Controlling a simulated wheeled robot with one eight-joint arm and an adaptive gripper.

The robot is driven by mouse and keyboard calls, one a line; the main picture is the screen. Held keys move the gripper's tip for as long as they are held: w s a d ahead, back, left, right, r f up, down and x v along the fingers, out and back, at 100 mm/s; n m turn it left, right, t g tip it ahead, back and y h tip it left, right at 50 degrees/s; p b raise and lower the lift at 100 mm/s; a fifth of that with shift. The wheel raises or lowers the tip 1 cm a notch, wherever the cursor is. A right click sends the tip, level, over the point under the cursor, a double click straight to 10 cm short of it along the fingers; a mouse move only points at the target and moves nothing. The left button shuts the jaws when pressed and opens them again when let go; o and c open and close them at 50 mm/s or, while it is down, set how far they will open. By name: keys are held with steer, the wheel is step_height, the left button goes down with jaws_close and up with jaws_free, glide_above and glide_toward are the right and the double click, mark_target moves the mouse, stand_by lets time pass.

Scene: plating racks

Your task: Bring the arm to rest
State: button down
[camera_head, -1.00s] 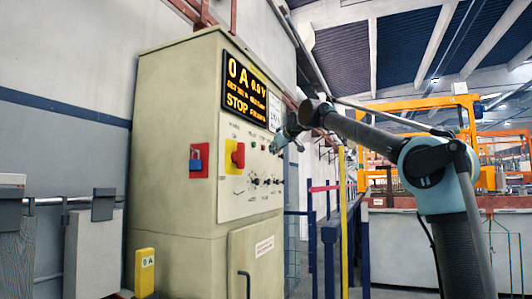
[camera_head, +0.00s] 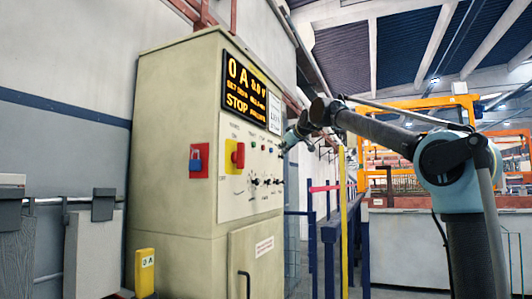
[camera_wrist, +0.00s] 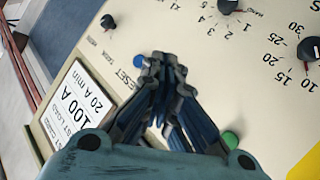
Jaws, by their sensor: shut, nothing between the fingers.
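My gripper (camera_head: 284,147) is at the right edge of the control cabinet's panel, at the end of my raised, bent arm. In the wrist view its two dark fingers (camera_wrist: 163,62) are together with nothing between them. Behind them is the cream panel (camera_wrist: 215,75) with a blue button (camera_wrist: 139,61), a green button (camera_wrist: 229,140) and black knobs (camera_wrist: 308,48). The fingers hide part of the panel; I cannot tell the exact gap between them and it.
The tall cabinet (camera_head: 175,130) has a lit display (camera_head: 250,92) reading 0 A and STOP, and a red-and-yellow switch (camera_head: 237,154). A yellow post (camera_head: 144,272) stands in front at left. Blue railings (camera_head: 329,245) and a yellow pole (camera_head: 343,220) stand right of the cabinet.

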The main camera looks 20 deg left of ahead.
stand_by(0.4)
steer(key=s+d+f+m+g+h, duration=0.15)
steer(key=s+d+f, duration=0.25)
steer(key=d+f, duration=0.6)
steer(key=s+d+f+m+g+h, duration=0.1)
steer(key=s+d+f+m+h, duration=0.25)
steer(key=d+f, duration=0.75)
steer(key=s+d+f+m+g+h, duration=0.15)
steer(key=s+d+f, duration=0.25)
steer(key=d+f, duration=0.6)
steer(key=s+d+f+m+g+h, duration=0.1)
steer(key=s+d+f+m, duration=0.1)
steer(key=s+d+f, duration=0.4)
steer(key=s+d+f+m+g+h, duration=0.1)
steer(key=s+d+f, duration=0.5)
steer(key=s+f, duration=0.7)
steer(key=s+d+f+m+g+h, duration=0.1)
steer(key=s+d+f+m, duration=0.3)
steer(key=f, duration=1.4)
steer(key=s+d+g, duration=0.1)
steer(key=s+d, duration=0.2)
steer(key=s, duration=0.3)
steer(key=shift+s+g, duration=0.3)
steer(key=shift+s, duration=0.05)
steer(key=shift+a, duration=0.1)
